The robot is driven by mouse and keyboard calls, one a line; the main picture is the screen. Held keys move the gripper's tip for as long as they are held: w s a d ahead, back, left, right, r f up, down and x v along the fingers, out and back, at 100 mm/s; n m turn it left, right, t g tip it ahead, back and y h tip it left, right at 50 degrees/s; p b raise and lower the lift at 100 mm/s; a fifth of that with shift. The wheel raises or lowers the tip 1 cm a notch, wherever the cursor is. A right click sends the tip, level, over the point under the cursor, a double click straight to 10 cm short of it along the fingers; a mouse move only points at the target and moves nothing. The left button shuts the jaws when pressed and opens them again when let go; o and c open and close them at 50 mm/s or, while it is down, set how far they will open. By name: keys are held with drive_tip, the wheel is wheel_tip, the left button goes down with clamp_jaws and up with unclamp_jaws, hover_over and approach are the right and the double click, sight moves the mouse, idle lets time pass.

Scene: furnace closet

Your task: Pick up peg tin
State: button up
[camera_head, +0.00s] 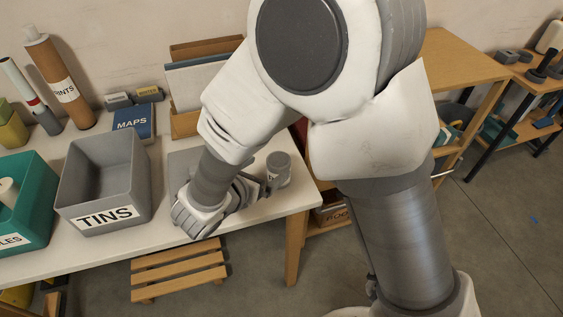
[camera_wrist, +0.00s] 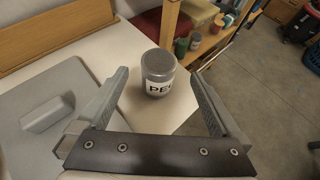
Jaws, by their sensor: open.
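The peg tin (camera_wrist: 158,74) is a small grey cylinder with a dark lid and a white label reading "PE", its last letters turned out of sight. It stands upright near the table's right corner, and also shows in the head view (camera_head: 279,168). My gripper (camera_wrist: 165,95) is open, its two fingers apart on the left and right of the tin in the wrist view. In the head view my gripper (camera_head: 262,186) is low over the table beside the tin, partly hidden by my arm.
A grey bin labelled TINS (camera_head: 105,215) stands on the white table (camera_head: 180,240), left of my gripper. A grey lidded box or board (camera_wrist: 45,125) lies left of the fingers. The table edge is close to the tin.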

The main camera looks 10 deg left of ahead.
sight(278, 161)
drive_tip(key=x, duration=0.6)
drive_tip(key=shift+w+f+b, duration=0.2)
drive_tip(key=shift+b, duration=0.2)
clamp_jaws()
